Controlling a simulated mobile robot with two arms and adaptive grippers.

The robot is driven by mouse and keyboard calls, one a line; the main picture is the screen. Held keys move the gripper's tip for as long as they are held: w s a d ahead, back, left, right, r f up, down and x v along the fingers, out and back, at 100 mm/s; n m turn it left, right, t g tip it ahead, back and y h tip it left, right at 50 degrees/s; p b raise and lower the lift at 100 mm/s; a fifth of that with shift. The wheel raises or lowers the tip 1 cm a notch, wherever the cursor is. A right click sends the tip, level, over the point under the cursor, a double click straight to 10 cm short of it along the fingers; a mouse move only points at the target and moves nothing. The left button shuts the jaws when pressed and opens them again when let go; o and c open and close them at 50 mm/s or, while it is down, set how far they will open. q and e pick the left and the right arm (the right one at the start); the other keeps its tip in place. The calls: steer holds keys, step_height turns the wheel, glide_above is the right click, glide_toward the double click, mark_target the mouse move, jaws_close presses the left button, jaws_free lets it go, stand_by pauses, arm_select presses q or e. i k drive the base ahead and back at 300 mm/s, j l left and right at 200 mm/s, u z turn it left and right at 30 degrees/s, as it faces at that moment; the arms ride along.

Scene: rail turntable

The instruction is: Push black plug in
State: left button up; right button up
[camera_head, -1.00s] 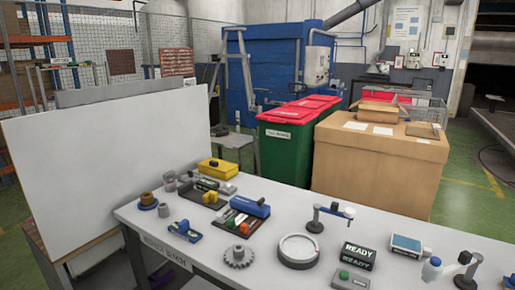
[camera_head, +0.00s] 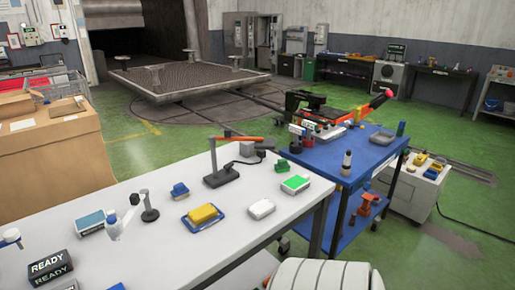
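Neither of my grippers is in view. I cannot pick out the black plug for certain. A small black piece (camera_head: 265,152) lies at the far edge of the white table (camera_head: 150,262), beside a small grey box (camera_head: 247,149). It is too small to tell whether it is the plug or whether it sits in a socket. A dark stand with an orange arm (camera_head: 222,172) is just left of it.
A blue cart (camera_head: 328,160) with tools stands beyond the white table's right end. A yellow block on a blue tray (camera_head: 203,214), a white box (camera_head: 261,209) and a green-topped box (camera_head: 295,184) lie on the table. A cardboard box (camera_head: 50,155) stands at left.

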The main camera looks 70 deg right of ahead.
mark_target(262, 153)
steer(key=z, duration=2.15)
steer(key=k+j+z, duration=0.25)
steer(key=j, duration=0.25)
steer(key=i+l, duration=0.25)
steer(key=l, duration=0.15)
steer(key=i+l+u, duration=0.1)
steer(key=i+l, duration=0.15)
steer(key=l, duration=0.2)
steer(key=i+l, duration=0.25)
steer(key=l, duration=0.15)
steer(key=i+l+u, duration=0.15)
steer(key=l, duration=0.3)
steer(key=i+l, duration=0.3)
steer(key=l, duration=0.15)
steer(key=i+l+u, duration=0.1)
steer(key=l, duration=0.35)
steer(key=i+l, duration=0.3)
steer(key=l, duration=0.2)
steer(key=i+l+u, duration=0.1)
steer(key=l, duration=0.35)
steer(key=i, duration=0.1)
